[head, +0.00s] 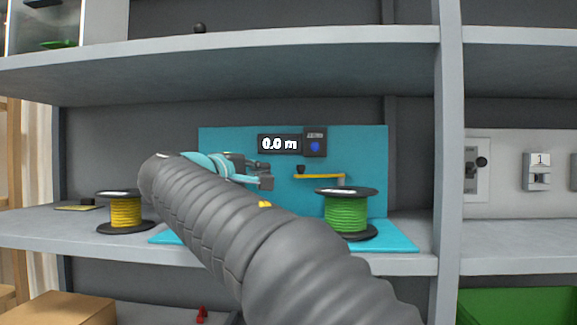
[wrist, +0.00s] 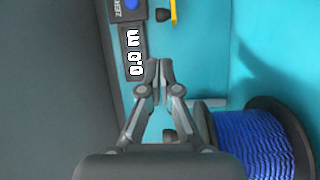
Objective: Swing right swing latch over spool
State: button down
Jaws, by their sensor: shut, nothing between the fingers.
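The right swing latch (head: 322,176) is a thin yellow bar on the teal board, with a black knob at its left end and a post at its right end. It lies level, above and behind the upper left of the green spool (head: 347,213). Part of the latch shows at the top of the wrist view (wrist: 173,12). My gripper (head: 267,182) is shut and empty, left of the knob and apart from it. In the wrist view its closed fingertips (wrist: 159,72) are beside the display. A blue spool (wrist: 255,143) is at lower right there; my arm hides it in the head view.
The teal board (head: 375,150) carries a display (head: 280,144) reading 0.0 m and a box with a blue button (head: 315,146). A yellow spool (head: 125,210) stands on the shelf at left. A grey upright (head: 449,150) bounds the bay at right; a shelf (head: 300,48) is overhead.

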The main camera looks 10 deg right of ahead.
jog(key=p+x, duration=0.1)
jog(key=x, duration=1)
jog(key=shift+w+d, duration=0.25)
jog(key=shift+d, duration=0.05)
